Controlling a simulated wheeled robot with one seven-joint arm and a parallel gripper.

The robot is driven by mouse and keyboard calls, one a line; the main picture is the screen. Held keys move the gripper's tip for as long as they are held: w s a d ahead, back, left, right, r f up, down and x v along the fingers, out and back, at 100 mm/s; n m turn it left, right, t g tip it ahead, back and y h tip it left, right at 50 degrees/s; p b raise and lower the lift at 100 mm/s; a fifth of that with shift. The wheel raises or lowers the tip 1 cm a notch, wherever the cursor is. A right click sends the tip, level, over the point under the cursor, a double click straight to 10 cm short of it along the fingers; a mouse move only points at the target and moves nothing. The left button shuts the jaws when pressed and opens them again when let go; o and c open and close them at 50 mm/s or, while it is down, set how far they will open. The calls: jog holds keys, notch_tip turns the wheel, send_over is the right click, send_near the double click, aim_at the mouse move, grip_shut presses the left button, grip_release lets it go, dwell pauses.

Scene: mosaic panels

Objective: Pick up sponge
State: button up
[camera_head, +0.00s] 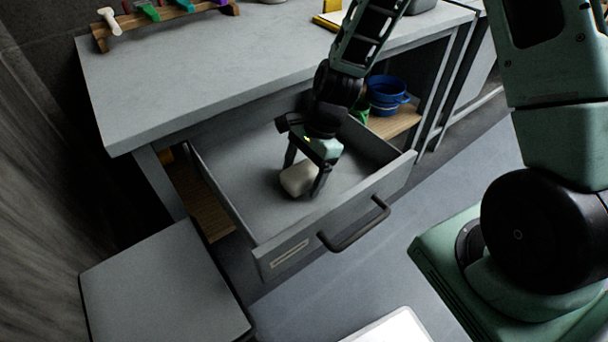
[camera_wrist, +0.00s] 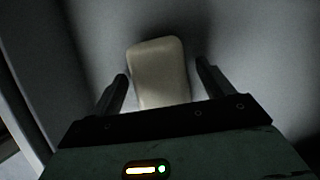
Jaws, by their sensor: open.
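A pale beige block, which looks like the sponge (camera_head: 298,180), lies on the floor of an open grey drawer (camera_head: 240,187). My gripper (camera_head: 304,180) reaches down into the drawer with its fingers apart, close to the sponge. In the wrist view the sponge (camera_wrist: 160,72) lies between the two open fingers of my gripper (camera_wrist: 162,82), with a gap on each side, wider on the right. Its near end is hidden behind the gripper body. I cannot tell whether the fingers reach down beside it.
The drawer front with its dark handle (camera_head: 354,228) and the drawer sides stand around my gripper. A grey countertop (camera_head: 210,75) overhangs behind. Blue containers (camera_head: 387,92) sit on a shelf to the right. A grey box-like surface (camera_head: 165,285) stands at lower left.

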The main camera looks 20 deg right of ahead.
aim_at(303, 170)
jog(key=shift+f, duration=0.25)
dwell(0.3)
jog(key=c, duration=1.1)
jog(key=shift+o, duration=0.2)
notch_tip(303, 170, up, 10)
jog(key=shift+r+p, duration=0.25)
jog(key=shift+p, duration=0.7)
